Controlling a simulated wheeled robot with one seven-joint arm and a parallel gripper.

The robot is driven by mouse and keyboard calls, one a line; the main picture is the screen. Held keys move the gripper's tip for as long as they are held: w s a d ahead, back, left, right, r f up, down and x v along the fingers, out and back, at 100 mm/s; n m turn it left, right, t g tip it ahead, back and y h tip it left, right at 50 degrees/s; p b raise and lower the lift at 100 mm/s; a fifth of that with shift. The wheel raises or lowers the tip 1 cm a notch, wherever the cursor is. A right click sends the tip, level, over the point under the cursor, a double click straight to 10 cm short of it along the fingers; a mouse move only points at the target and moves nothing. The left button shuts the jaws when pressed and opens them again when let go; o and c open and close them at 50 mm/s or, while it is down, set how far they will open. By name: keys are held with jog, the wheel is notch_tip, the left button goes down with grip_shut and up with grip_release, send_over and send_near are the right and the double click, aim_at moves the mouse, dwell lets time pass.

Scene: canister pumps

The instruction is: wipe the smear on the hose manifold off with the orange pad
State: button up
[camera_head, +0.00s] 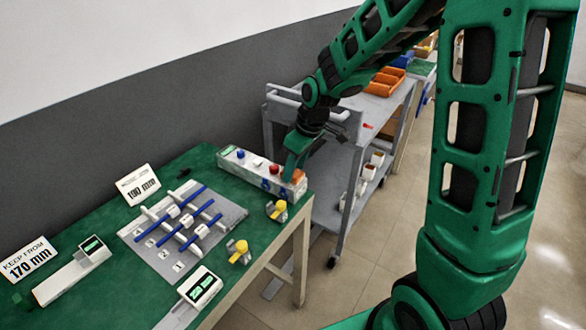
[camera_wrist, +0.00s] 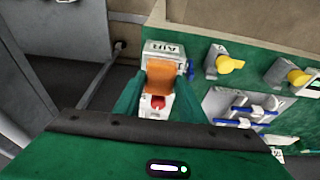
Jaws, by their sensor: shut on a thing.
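The hose manifold (camera_head: 246,164) is a long pale grey box on the green table, with red and blue knobs on it. In the wrist view its end (camera_wrist: 163,49) bears a label that seems to read AIR. My gripper (camera_head: 296,172) is at the manifold's right end, pointing down. It is shut on the orange pad (camera_wrist: 158,76), which lies between the two green fingers over the top of the manifold. A red knob (camera_wrist: 157,102) shows just beside the pad. I cannot tell whether the pad touches the surface. I cannot make out the smear; the pad and fingers cover part of the top.
A grey panel (camera_head: 142,243) with blue-handled valves lies left of the manifold. Two yellow-knobbed valves (camera_head: 238,251) stand near the table's front edge. Signs (camera_head: 138,185) and gauges stand on the table (camera_head: 90,222). A grey trolley (camera_head: 334,160) stands close behind my gripper.

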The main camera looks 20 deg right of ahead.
jog(key=shift+s+d+f, duration=0.1)
jog(key=shift+s+d, duration=0.55)
jog(key=shift+s, duration=0.2)
jog(key=shift+w+a, duration=0.1)
jog(key=shift+w+a, duration=0.6)
jog(key=shift+w, duration=0.25)
jog(key=shift+s+d, duration=0.1)
jog(key=shift+s+d, duration=0.6)
jog(key=shift+s, duration=0.25)
jog(key=shift+w+a, duration=0.1)
jog(key=shift+w+a, duration=0.6)
jog(key=shift+w, duration=0.25)
